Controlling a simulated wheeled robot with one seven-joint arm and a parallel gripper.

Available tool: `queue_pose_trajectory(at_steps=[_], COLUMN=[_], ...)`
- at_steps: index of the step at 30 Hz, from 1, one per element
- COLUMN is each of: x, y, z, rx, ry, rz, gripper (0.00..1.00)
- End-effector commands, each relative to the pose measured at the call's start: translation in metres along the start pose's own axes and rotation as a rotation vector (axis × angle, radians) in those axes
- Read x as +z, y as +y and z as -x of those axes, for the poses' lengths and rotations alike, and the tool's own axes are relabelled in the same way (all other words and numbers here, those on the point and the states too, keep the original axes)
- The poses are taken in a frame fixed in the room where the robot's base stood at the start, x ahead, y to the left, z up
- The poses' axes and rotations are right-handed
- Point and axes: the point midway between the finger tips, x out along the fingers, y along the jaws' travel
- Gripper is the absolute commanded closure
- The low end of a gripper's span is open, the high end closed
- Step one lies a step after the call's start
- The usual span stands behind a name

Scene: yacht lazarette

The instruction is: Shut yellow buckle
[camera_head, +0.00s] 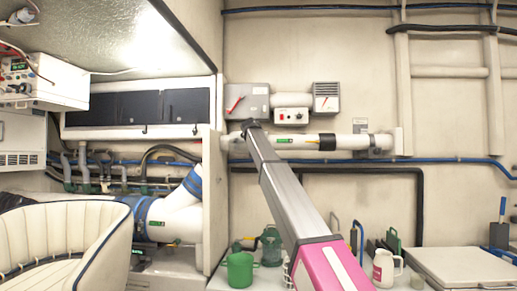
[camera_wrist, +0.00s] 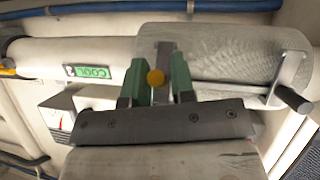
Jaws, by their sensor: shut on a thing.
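The yellow buckle (camera_wrist: 156,77) shows in the wrist view as a round yellow end on a narrow grey lever, in front of a grey sleeve around the white pipe. My gripper (camera_wrist: 159,88) has its two green fingers on either side of it and is shut on it. The lever's far end and the catch cannot be made out. In the head view my gripper (camera_head: 250,126) is at the wall, by the left part of the white pipe (camera_head: 300,142); the buckle is hidden there behind my arm.
In the wrist view, a bracket with a black handle (camera_wrist: 293,99) stands to the right and a green COOL label (camera_wrist: 90,72) is on the pipe to the left. Grey wall boxes (camera_head: 247,101) sit above the pipe.

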Motion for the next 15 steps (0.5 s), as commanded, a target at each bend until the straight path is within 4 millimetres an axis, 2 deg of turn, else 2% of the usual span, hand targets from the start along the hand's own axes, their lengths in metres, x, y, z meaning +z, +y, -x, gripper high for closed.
queue_pose_trajectory(at_steps=[1, 3, 15], x=[-0.008, -0.011, -0.021], y=[0.001, 0.001, 0.002], z=[-0.002, -0.002, -0.007], rx=[-0.001, -0.008, -0.039], ry=[-0.043, -0.105, -0.381], rz=[0.008, 0.019, 0.064], gripper=[1.00, 1.00, 1.00])
